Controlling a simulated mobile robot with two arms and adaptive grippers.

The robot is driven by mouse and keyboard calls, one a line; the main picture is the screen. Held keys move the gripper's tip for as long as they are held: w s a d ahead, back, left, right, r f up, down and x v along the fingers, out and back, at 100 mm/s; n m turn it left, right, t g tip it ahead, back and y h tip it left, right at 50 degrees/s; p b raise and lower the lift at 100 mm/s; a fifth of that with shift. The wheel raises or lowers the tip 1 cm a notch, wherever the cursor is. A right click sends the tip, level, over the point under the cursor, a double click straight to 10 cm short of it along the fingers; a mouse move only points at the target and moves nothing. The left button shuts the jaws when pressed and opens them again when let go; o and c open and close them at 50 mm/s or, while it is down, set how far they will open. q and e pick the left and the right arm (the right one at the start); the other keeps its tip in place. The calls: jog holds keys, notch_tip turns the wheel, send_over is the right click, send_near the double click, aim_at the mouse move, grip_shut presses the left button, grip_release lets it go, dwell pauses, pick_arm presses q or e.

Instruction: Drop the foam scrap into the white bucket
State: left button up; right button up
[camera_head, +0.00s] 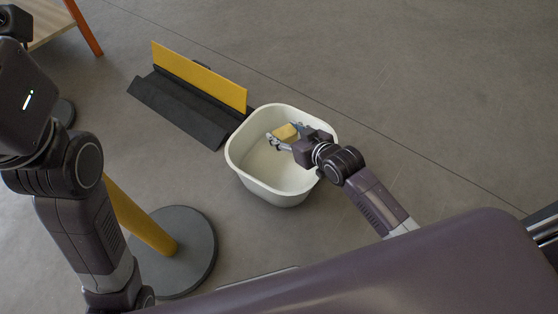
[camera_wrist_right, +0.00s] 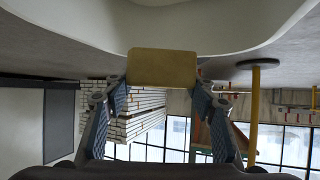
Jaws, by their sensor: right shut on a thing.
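The white bucket (camera_head: 240,150) stands on the grey floor in the middle of the head view. Its pale rim also shows across the top of the right wrist view (camera_wrist_right: 220,35). My right gripper (camera_head: 284,137) is over the bucket's opening, with its fingers inside the rim's outline. It is shut on the foam scrap (camera_head: 285,131), a small yellowish block. In the right wrist view the foam scrap (camera_wrist_right: 162,68) sits between the two fingertips. I cannot tell how far below the rim it is. My left arm is at the left, but its gripper fingers are not visible.
A black barrier with a yellow board (camera_head: 200,77) lies just behind the bucket. A yellow post on a round dark base (camera_head: 190,255) stands to the bucket's left front. A wooden table with orange legs (camera_head: 50,25) is at the far left. The floor at right is clear.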

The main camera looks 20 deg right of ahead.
jog(key=o, duration=0.8)
jog(key=v, duration=1.2)
